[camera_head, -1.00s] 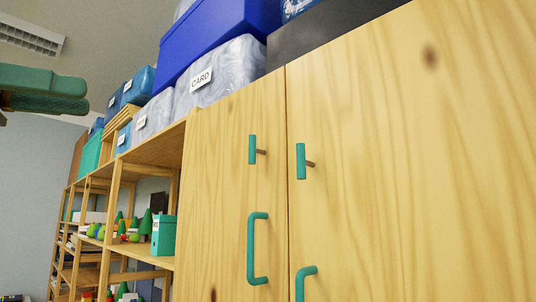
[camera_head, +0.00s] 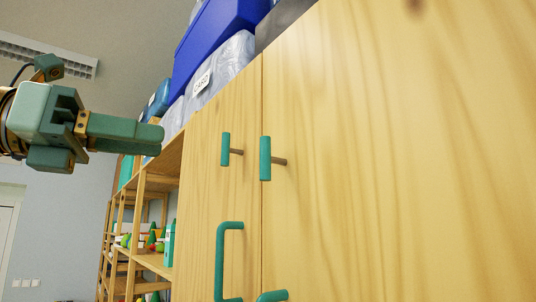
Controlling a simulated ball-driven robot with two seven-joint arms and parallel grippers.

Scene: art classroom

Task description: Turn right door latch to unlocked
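The wooden cabinet has two doors. The right door (camera_head: 390,150) carries a teal upright latch (camera_head: 265,159) on a short brown stem near the seam. The left door (camera_head: 205,200) has a similar upright teal latch (camera_head: 225,149) beside it. Below are the left door's teal pull handle (camera_head: 221,262) and the top of the right door's handle (camera_head: 272,296), cut off by the frame. My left gripper (camera_head: 160,139) is in the air at the left, pointing right, apart from the latches. Its fingers lie close together, and their gap cannot be made out. My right gripper is not in view.
Blue and clear storage boxes (camera_head: 205,45) stand on top of the cabinet and shelving. An open wooden shelf unit (camera_head: 140,225) with colourful items adjoins the cabinet at the left. The space in front of the doors looks clear.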

